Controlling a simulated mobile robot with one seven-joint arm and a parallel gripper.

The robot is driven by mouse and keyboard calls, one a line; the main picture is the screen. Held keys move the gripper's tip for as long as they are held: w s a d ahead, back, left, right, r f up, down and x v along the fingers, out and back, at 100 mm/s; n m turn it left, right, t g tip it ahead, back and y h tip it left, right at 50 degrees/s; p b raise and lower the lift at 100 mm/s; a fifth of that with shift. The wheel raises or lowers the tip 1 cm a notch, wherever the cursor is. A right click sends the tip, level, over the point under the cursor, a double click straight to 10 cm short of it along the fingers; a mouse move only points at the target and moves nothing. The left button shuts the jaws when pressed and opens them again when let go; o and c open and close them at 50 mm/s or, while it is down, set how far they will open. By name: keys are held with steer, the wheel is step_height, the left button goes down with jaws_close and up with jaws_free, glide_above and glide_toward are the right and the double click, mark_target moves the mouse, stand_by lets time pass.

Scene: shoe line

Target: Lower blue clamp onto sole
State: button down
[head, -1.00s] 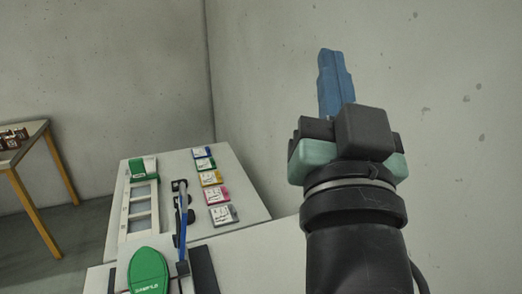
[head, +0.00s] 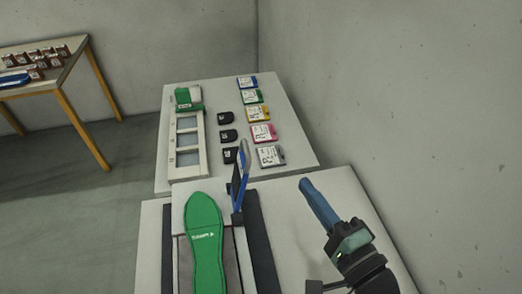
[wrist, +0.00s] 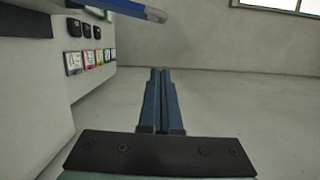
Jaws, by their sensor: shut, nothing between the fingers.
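The green sole (head: 203,240) lies flat on the near bench, toe pointing away, with white lettering on it. The blue clamp (head: 239,178) stands raised at the right of the sole's far half, its arm tilted steeply upward. A blue and grey bar, apparently the clamp arm, crosses the top of the wrist view (wrist: 130,8). My gripper (head: 305,184) is to the right of the clamp and apart from it. Its long blue fingers are shut together and empty; they also show in the wrist view (wrist: 160,74).
A far table (head: 182,93) holds a row of coloured cards, black pads (head: 228,136) and a white tray (head: 202,148) with a green-and-white box (head: 188,97). A wooden table (head: 88,62) with small items stands at the left. A wall rises close on the right.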

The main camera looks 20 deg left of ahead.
steer(key=shift+a, duration=0.1)
steer(key=p, duration=0.5)
glide_above(240, 178)
steer(key=w+d, duration=0.3)
steer(key=d, duration=0.1)
steer(key=shift+s+a+r, duration=0.1)
steer(key=shift+s, duration=0.1)
steer(key=shift+a, duration=0.1)
